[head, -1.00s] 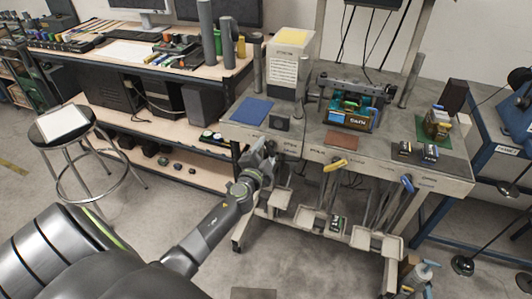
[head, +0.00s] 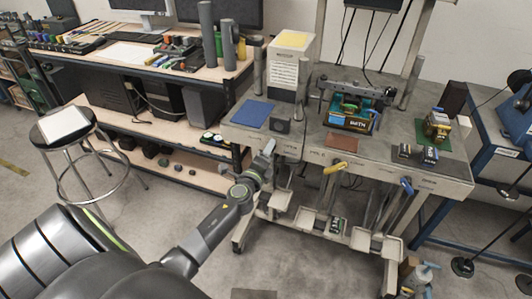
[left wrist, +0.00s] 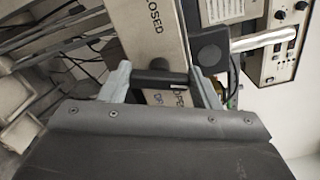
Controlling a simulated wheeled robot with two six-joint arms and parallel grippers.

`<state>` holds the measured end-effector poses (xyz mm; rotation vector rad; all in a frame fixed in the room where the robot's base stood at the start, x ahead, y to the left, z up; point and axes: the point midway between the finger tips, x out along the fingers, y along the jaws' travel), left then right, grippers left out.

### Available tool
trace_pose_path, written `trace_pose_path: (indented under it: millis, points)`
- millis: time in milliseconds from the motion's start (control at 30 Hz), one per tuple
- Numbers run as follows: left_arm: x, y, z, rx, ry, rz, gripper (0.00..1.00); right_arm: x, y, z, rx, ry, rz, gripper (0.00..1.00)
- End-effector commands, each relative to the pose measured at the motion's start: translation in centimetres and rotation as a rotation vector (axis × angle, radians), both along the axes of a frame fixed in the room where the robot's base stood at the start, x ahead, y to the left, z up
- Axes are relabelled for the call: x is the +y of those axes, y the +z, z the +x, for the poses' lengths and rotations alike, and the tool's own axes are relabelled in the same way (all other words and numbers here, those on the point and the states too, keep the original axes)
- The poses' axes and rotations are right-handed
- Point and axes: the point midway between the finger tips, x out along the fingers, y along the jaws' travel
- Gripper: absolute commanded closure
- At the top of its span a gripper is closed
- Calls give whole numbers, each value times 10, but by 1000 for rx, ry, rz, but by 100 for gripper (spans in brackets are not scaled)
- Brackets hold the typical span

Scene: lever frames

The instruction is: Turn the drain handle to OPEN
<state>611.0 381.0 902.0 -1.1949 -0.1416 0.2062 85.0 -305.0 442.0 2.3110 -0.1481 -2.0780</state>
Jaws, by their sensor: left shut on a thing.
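My left gripper (head: 264,156) is at the front left edge of the grey bench (head: 445,181). In the left wrist view the gripper (left wrist: 160,77) is shut on a black bar, the drain handle (left wrist: 160,78), with one finger at each end. The handle lies across the pale front panel (left wrist: 160,45), beside the partly covered word OPEN (left wrist: 179,97). The word CLOSED (left wrist: 155,24) is printed farther up in that view. In the head view the handle is hidden behind the gripper. My right gripper is not in view.
A yellow lever (head: 335,167) and a blue lever (head: 406,186) stand along the same front edge to the right. Pedals (head: 310,219) hang below. A stool (head: 65,128) stands at the left.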

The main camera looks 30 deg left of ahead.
Motion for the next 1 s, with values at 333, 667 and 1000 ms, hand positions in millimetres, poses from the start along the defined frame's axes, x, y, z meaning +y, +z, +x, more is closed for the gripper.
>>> trace_pose_path:
  millis: [333,667,1000]
  points:
    - [-1,0,0,66,0,262,66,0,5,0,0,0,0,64]
    - [-1,0,0,97,0,392,66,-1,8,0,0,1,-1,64]
    - [-1,-1,-1,105,0,420,66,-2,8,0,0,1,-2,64]
